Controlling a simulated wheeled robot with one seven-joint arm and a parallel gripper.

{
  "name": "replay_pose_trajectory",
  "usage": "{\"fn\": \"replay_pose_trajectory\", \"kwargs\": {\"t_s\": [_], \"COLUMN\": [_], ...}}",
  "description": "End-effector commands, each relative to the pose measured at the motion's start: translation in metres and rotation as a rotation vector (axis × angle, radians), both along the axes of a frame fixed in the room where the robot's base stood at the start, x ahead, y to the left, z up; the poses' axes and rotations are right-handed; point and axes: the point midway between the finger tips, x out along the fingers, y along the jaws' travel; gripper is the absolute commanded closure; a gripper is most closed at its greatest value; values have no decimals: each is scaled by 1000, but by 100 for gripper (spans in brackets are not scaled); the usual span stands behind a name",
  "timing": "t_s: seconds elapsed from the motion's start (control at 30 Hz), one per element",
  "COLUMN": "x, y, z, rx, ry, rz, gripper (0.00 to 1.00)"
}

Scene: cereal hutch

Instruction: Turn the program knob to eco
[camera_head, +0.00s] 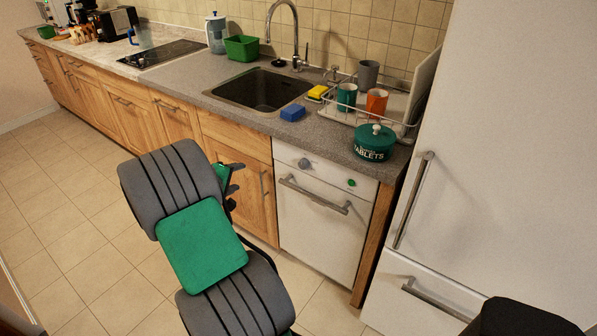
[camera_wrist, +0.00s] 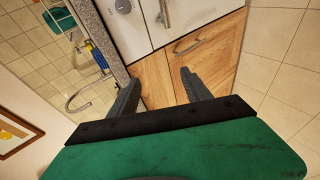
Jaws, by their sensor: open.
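The program knob (camera_head: 304,163) is a grey round dial on the top panel of the white dishwasher (camera_head: 318,232). The panel also has a green button (camera_head: 351,183) at its right. The knob's setting and any eco mark are too small to read. My gripper (camera_head: 236,178) is open and empty, left of the dishwasher in front of the wooden cabinet, apart from the knob. In the wrist view, the fingers of my gripper (camera_wrist: 160,80) spread before the wooden cabinet door, and the knob (camera_wrist: 123,6) shows at the top edge, beyond the fingertips.
The dishwasher's bar handle (camera_head: 314,195) sticks out below the knob. A white fridge (camera_head: 500,150) stands at right. The floor is clear.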

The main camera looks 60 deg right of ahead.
Motion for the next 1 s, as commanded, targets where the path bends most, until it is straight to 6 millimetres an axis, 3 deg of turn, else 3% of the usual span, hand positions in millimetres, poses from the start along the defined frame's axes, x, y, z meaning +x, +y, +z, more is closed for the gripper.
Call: {"fn": "replay_pose_trajectory", "kwargs": {"t_s": [0.03, 0.1, 0.2, 0.3, 0.4, 0.8, 1.0], "x": [-25, -54, -90, -109, -116, -120, -119], "y": [-41, -84, -118, -131, -138, -204, -213], "z": [-27, -44, -63, -73, -76, -76, -76], "rx": [-104, -251, -401, -482, -514, -515, -516], "ry": [120, 292, 513, 658, 717, 718, 718], "rz": [-18, -18, -4, 12, 20, 20, 24], "gripper": [43, 43, 43, 43, 43, 43, 43]}}
